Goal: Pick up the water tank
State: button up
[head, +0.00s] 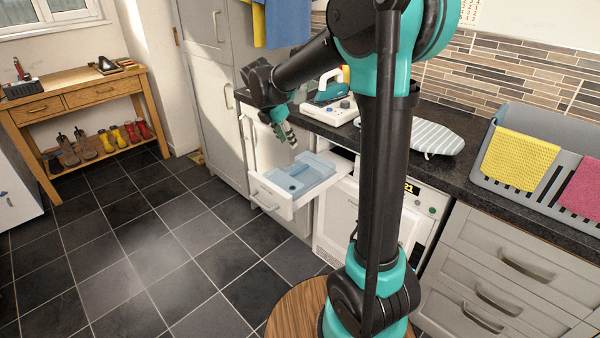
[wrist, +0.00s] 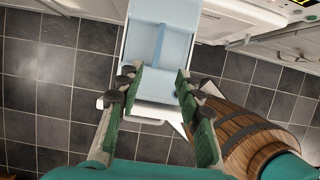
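The water tank (head: 312,174) is a pale blue, box-like piece with a white front. It is pulled well out of the white machine under the counter. The wrist view shows the tank (wrist: 146,45) from above, with a divider inside and its white front edge nearest me. My gripper (head: 290,142) is above the tank in the head view, apart from it. In the wrist view my gripper (wrist: 154,82) is open, its two fingers apart with nothing held between them. The tank lies beyond and below the fingertips.
The white machine (head: 333,222) has a lit display. Above it, the dark worktop (head: 385,135) holds an iron (head: 330,88) and a small ironing board (head: 436,138). A tall grey cupboard (head: 213,110) stands at left. The tiled floor (head: 150,250) in front is clear.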

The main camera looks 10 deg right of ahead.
send_over(299, 169)
jog(key=s+a, duration=0.1)
jog(key=f, duration=1)
jog(key=shift+s+a+f, duration=0.1)
jog(key=shift+a+f, duration=0.1)
jog(key=shift+a+x, duration=0.2)
jog(key=shift+x, duration=2.8)
jog(key=shift+s+f, duration=0.1)
jog(key=shift+f, duration=0.05)
jog(key=shift+c, duration=0.5)
grip_shut()
